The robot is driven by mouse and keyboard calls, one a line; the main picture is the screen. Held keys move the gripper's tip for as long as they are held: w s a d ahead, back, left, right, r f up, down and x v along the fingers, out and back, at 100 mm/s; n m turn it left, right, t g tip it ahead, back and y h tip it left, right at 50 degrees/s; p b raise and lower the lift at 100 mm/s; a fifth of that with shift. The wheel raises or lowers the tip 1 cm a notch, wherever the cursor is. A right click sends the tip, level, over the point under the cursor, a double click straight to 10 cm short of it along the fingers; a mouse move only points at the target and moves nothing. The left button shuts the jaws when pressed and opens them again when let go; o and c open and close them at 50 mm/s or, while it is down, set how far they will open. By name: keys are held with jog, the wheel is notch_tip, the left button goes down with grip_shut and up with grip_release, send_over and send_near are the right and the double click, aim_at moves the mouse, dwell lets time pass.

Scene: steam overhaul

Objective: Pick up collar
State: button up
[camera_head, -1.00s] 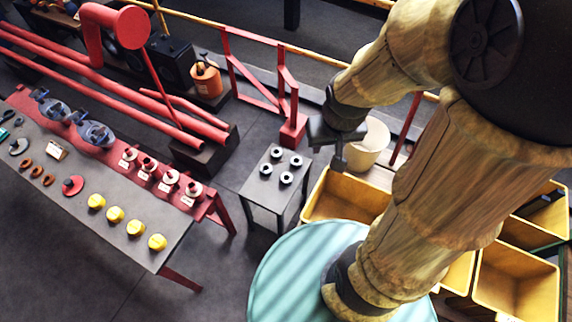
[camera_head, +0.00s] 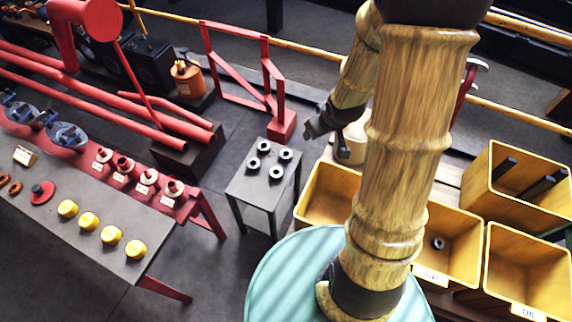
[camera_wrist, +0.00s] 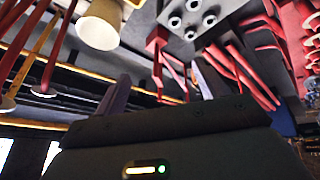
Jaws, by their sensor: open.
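Several dark ring-shaped parts, likely the collars, stand on a small grey table (camera_head: 240,186). One is the front ring (camera_head: 275,172); another is the left ring (camera_head: 253,163). They also show at the top of the wrist view, on the tabletop (camera_wrist: 232,8). A similar dark ring (camera_head: 437,243) lies in a yellow bin. My gripper (camera_head: 316,126) is open and empty, above and to the right of the table in the head view and apart from the rings. In the wrist view the fingers (camera_wrist: 157,88) are spread with nothing between them.
Yellow bins (camera_head: 520,268) stand at the right. A red frame (camera_head: 282,125) stands behind the table. A long workbench (camera_head: 60,235) with yellow knobs and red-based parts is at the left. Grey floor is free between bench and table.

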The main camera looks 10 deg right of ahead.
jog(key=w+f+n+t+y+b, duration=0.1)
jog(key=w+f+t+y+b, duration=0.1)
jog(key=f+b, duration=0.5)
jog(key=w+d+f+n+t+y+b, duration=0.1)
jog(key=f+b, duration=0.6)
jog(key=f, duration=0.8)
jog(key=w+f+n+t+y+b, duration=0.1)
jog(key=w+f+t+y+b, duration=0.2)
jog(key=f+t+y+b, duration=0.2)
notch_tip(320, 180, down, 7)
jog(key=b, duration=0.3)
jog(key=shift+w+d, duration=0.15)
jog(key=shift+d, duration=0.25)
jog(key=b, duration=0.3)
send_near(283, 152)
jog(key=x, duration=0.5)
jog(key=shift+w, duration=0.25)
jog(key=shift+a, duration=0.1)
